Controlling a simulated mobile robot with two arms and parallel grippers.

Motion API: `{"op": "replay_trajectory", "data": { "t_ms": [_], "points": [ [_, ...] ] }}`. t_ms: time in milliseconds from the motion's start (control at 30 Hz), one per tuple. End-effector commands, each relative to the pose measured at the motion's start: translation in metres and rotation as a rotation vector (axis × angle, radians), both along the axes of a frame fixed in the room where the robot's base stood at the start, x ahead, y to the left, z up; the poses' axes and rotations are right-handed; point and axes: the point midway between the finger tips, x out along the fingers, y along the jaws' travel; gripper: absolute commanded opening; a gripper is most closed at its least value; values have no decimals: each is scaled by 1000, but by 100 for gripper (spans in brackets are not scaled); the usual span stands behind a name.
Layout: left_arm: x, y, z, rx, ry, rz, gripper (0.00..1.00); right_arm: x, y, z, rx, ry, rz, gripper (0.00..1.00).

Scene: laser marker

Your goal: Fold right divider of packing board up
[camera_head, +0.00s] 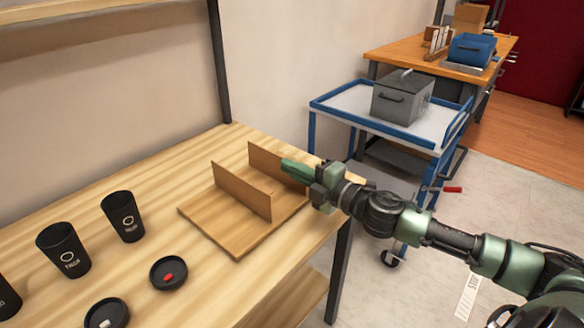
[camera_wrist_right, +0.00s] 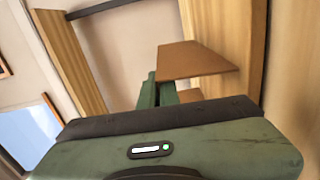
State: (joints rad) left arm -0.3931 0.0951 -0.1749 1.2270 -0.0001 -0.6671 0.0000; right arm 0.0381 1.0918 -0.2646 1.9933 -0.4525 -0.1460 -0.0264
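The packing board (camera_head: 225,222) lies on the wooden table. Two of its brown dividers stand up: the left divider (camera_head: 241,191) and the right divider (camera_head: 264,160), roughly parallel with a gap between them. My right gripper (camera_head: 290,165) is at the right divider, by its outer side, and covers its near end. Its green fingers lie close together and look shut with nothing between them; contact with the divider cannot be told. In the right wrist view the fingers (camera_wrist_right: 157,92) reach beside a brown panel (camera_wrist_right: 195,60). My left gripper is not in view.
Black cups (camera_head: 124,216) and round black lids (camera_head: 168,273) holding small items stand on the table left of the board. A blue-framed cart (camera_head: 340,103) with a grey box (camera_head: 402,97) stands beyond the table's right edge. A dark shelf post (camera_head: 219,60) rises behind.

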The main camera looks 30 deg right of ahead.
Motion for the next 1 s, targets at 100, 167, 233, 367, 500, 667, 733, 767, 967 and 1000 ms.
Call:
{"op": "replay_trajectory", "data": {
  "t_ms": [100, 167, 233, 367, 500, 667, 733, 767, 967, 1000],
  "points": [
    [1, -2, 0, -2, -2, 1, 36, 0, 0, 0, 1, -1, 1, 0],
    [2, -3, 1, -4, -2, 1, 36, 0, 0, 0, 1, -1, 1, 0],
    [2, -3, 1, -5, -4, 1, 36, 0, 0, 0, 1, -1, 1, 8],
    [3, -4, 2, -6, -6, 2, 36, 0, 0, 0, 2, 1, 1, 25],
    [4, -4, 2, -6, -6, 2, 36, 0, 0, 0, 2, 1, 0, 25],
    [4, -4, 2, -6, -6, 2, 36, -1, 0, 0, 2, 1, 0, 25],
    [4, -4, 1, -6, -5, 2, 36, -4, -1, -2, 2, 3, 0, 25],
    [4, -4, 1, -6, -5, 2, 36, -6, -2, -2, 2, 3, 0, 25],
    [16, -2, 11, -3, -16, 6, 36, -24, -9, -4, 0, 5, -1, 25],
    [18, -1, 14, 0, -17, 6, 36, -29, -10, -3, 1, 5, 0, 25]
  ]
}}
